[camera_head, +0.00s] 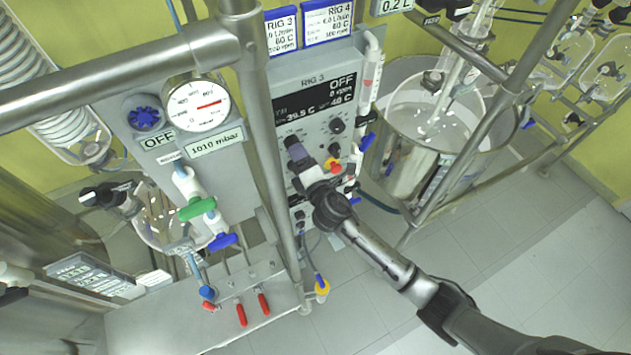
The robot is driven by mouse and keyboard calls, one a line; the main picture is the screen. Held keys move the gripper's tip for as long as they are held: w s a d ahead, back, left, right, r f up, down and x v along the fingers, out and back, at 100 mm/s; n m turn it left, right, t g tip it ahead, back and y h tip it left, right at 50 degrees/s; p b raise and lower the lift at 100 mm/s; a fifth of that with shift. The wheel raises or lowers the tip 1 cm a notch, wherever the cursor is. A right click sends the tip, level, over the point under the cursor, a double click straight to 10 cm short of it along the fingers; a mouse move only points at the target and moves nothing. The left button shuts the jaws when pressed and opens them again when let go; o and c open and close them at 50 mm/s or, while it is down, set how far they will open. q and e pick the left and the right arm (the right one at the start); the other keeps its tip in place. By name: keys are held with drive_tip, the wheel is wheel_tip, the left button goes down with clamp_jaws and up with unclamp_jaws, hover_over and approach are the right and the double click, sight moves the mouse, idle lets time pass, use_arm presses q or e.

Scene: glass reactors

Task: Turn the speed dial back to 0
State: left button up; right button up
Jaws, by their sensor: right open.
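The RIG 3 control box (316,60) stands upright in the middle of the view. Its dark display (315,99) reads OFF and 0 rpm, with temperatures near 40 C. My right gripper (303,163) is at the lower left of the panel, its arm coming in from the lower right. It is open, just below a dark purplish knob (294,143); I cannot tell whether it touches it. Another dark knob (337,125) is to the right. The markings around the knobs are too small to read. My left gripper is not in view.
A red button on yellow (333,165) is close to the right of my gripper. A metal post (262,130) runs just left of the panel. A steel vessel (400,165) stands to the right. A gauge (198,103) is on the left. The floor (520,230) at lower right is clear.

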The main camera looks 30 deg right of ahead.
drive_tip(key=s+b, duration=0.2)
drive_tip(key=s, duration=0.9)
drive_tip(key=shift+f, duration=0.25)
drive_tip(key=shift+d, duration=0.1)
drive_tip(key=s+d+f+m+g+h, duration=0.4)
drive_tip(key=m+g, duration=0.4)
drive_tip(key=m, duration=0.7)
drive_tip(key=s+f+m+g+y+p, duration=0.1)
drive_tip(key=s+f+g+y+p, duration=0.1)
drive_tip(key=s, duration=1)
drive_tip(key=s+a+f+m+g+y+p, duration=0.1)
drive_tip(key=s+g, duration=0.4)
drive_tip(key=s, duration=0.8)
wheel_tip(320, 180, down, 2)
drive_tip(key=shift+f+m+y+p, duration=0.1)
drive_tip(key=shift+m+y+p, duration=0.3)
drive_tip(key=shift+m+p, duration=0.5)
